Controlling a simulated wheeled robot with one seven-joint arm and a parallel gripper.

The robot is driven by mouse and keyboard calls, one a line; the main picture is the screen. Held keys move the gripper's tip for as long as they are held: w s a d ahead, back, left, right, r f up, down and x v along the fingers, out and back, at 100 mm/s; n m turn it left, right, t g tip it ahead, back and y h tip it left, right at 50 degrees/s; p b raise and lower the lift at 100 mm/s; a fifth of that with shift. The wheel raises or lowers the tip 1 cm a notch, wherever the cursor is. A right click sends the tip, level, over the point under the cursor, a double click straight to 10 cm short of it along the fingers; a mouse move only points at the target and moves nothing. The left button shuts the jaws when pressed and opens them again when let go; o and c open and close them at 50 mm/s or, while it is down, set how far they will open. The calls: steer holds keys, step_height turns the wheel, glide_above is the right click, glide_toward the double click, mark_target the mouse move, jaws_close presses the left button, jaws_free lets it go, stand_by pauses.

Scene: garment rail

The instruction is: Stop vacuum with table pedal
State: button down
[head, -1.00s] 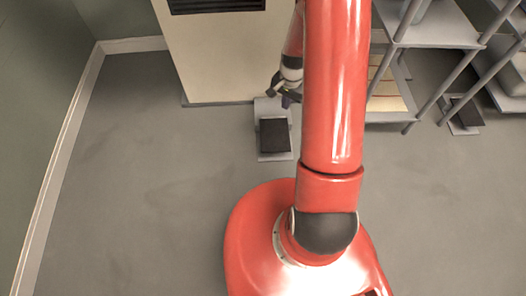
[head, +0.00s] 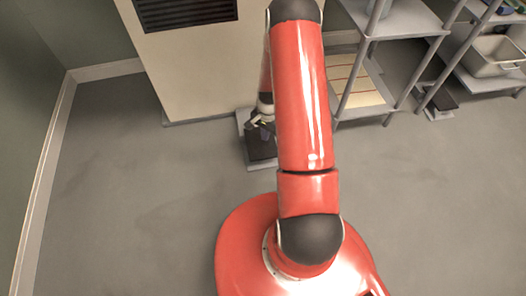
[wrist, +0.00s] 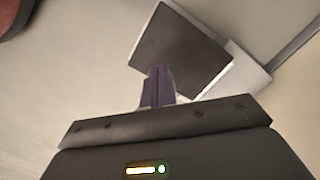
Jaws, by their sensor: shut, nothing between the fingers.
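A floor pedal (head: 262,150) with a dark pad on a light grey base stands on the floor in front of the cream cabinet. It also shows in the wrist view as a dark square pad (wrist: 182,50) on a pale plate. My gripper (head: 262,123) is over the pad in the head view. In the wrist view my gripper's fingers (wrist: 158,75) are shut, with nothing between them, and their tips overlap the near edge of the pad. I cannot tell whether they touch it. My arm hides part of the pedal's right side in the head view.
The cream cabinet (head: 190,68) with a dark vent stands behind the pedal. Grey shelving (head: 400,22) stands to the right, and a second pedal (head: 437,100) is on the floor by it. A wall with a pale baseboard runs along the left. The floor at left is clear.

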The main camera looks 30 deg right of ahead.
mark_target(264, 150)
steer(key=shift+s+a+f+b, duration=0.15)
steer(key=shift+f+b, duration=0.75)
steer(key=shift+f, duration=0.7)
steer(key=shift+a+f+b, duration=0.15)
steer(key=shift+f+b, duration=0.7)
steer(key=shift+f, duration=0.7)
steer(key=shift+f+b, duration=1.1)
steer(key=shift+f, duration=0.75)
steer(key=shift+r, duration=0.15)
steer(key=shift+w+d+r, duration=0.3)
steer(key=shift+w+d, duration=0.1)
steer(key=shift+d, duration=0.3)
steer(key=shift+w+d+r, duration=0.25)
steer(key=shift+w+d, duration=0.1)
steer(key=shift+d, duration=0.35)
steer(key=r, duration=0.2)
steer(key=r+p, duration=0.1)
steer(key=r, duration=0.4)
steer(key=shift+w+d+r+p, duration=0.15)
steer(key=shift+d+r+p, duration=0.1)
steer(key=shift+p, duration=0.1)
steer(key=shift+r, duration=0.1)
